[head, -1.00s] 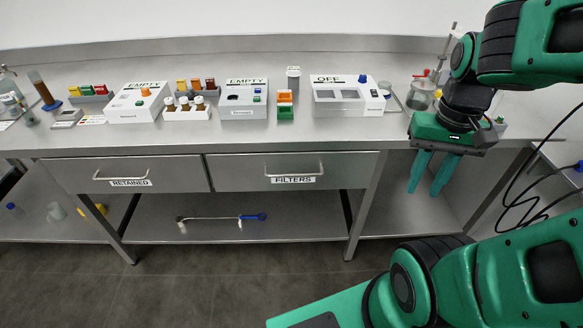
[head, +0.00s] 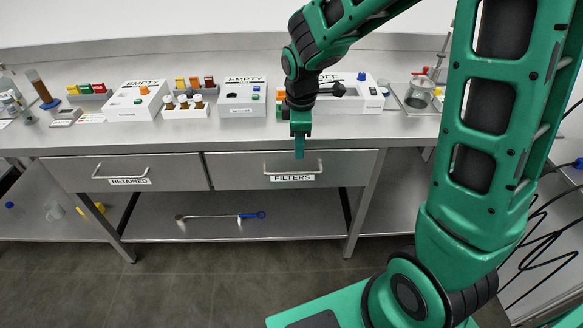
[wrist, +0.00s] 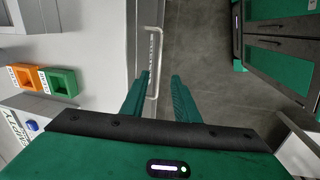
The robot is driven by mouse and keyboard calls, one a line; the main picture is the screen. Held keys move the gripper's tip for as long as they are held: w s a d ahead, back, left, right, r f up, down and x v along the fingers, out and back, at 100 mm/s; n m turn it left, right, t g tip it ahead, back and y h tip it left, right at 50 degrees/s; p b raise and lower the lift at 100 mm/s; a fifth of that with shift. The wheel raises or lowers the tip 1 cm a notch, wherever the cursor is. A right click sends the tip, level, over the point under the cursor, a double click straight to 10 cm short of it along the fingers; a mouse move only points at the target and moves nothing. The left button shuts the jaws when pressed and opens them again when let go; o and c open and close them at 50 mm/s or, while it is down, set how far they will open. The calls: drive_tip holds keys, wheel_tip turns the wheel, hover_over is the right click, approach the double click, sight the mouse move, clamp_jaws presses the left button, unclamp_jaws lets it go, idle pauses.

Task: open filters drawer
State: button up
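The filters drawer (head: 350,164) is the right one of two shut grey drawers under the bench. It has a label reading FILTERS and a metal bar handle (head: 266,170). My gripper (head: 299,152) points down in front of this drawer, over the right part of its handle in the head view. In the wrist view my gripper (wrist: 161,88) has its two green fingers apart with nothing held between them. The handle (wrist: 153,62) shows there just beyond the fingers, close to the left fingertip. I cannot tell whether they touch.
The retained drawer (head: 75,175) is shut at the left. The bench top (head: 225,133) carries a white EMPTY box (head: 243,97), another EMPTY box (head: 137,100) and racks of vials. A lower shelf (head: 200,228) holds a blue-ended tool. The floor in front is clear.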

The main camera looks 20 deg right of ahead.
sight(292, 173)
drive_tip(key=shift+n, duration=0.5)
drive_tip(key=w+f, duration=0.1)
drive_tip(key=f, duration=0.2)
drive_tip(key=w+f, duration=0.1)
drive_tip(key=f, duration=0.7)
drive_tip(key=shift+w+a+f, duration=0.15)
drive_tip(key=shift+w+a, duration=0.25)
clamp_jaws()
